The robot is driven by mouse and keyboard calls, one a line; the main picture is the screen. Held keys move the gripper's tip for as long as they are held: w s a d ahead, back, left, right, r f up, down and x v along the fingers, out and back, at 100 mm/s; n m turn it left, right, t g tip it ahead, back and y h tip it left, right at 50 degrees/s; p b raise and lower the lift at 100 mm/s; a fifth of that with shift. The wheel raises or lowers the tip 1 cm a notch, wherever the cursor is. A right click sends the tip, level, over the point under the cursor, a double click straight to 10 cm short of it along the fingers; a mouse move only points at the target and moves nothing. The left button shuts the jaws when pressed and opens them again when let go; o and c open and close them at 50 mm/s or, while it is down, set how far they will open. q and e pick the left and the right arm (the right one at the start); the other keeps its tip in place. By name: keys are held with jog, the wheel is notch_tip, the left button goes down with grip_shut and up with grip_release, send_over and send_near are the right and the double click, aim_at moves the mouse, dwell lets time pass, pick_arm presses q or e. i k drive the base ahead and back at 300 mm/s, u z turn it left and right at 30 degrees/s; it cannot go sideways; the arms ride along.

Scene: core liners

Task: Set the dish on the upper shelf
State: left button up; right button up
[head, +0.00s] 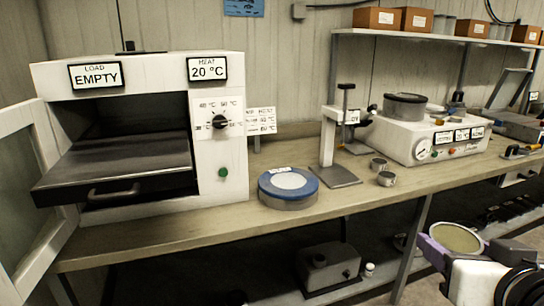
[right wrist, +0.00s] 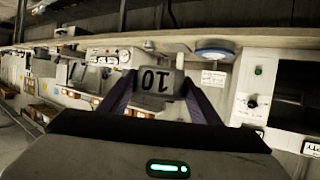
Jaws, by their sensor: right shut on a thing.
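A round grey dish with a tan top (head: 456,238) is in the purple fingers of my right gripper (head: 452,243), low at the right, in front of the bench. The oven's inner back is dark. My left gripper is out of view.
A blue-rimmed round container (head: 288,186) stands on the bench (head: 230,222) right of the oven. A small stand (head: 335,160), small metal cups (head: 387,179) and a white instrument (head: 425,140) are further right. A wall shelf (head: 440,38) holds cardboard boxes.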

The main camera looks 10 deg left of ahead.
aim_at(134, 159)
jog(key=z, duration=0.05)
jog(key=k, duration=0.1)
jog(key=u, duration=1.25)
